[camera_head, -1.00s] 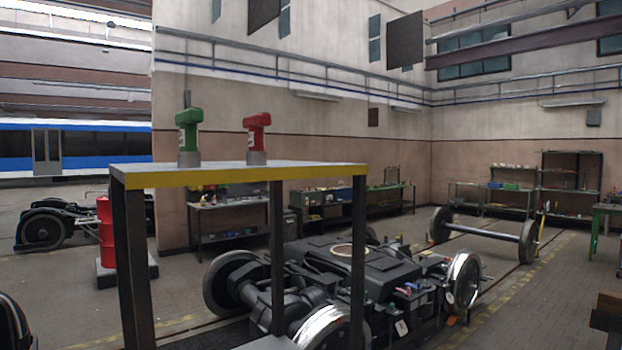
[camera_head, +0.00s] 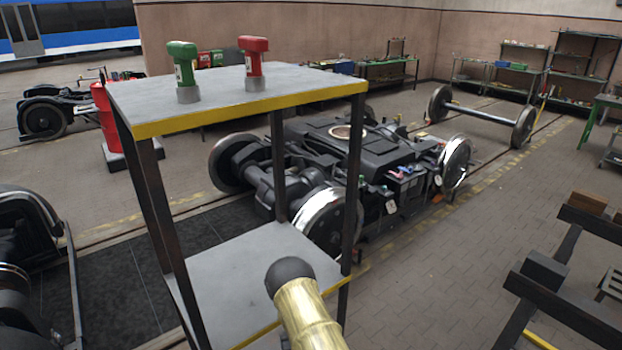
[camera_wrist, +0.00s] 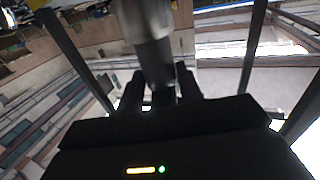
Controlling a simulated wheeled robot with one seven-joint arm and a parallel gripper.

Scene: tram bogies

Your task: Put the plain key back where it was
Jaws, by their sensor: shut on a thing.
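In the wrist view my gripper (camera_wrist: 160,92) is shut on a plain grey cylindrical thing (camera_wrist: 155,55), which I take to be the plain key. It has a dark grey shaft and a brighter metal part at the top edge of the picture. Its far end is cut off. In the head view a green key (camera_head: 184,72) and a red key (camera_head: 254,63) stand upright, apart, on the top of a dark rack (camera_head: 145,112) with yellow edging. My gripper and the held thing are not visible in the head view.
The rack's lower shelf (camera_head: 240,262) looks bare where visible. A brass-coloured part with a dark round end, likely mine, shows before it. A bogie (camera_head: 345,165) stands behind the rack, a red drum (camera_head: 103,115) left. Dark posts flank my gripper in the wrist view.

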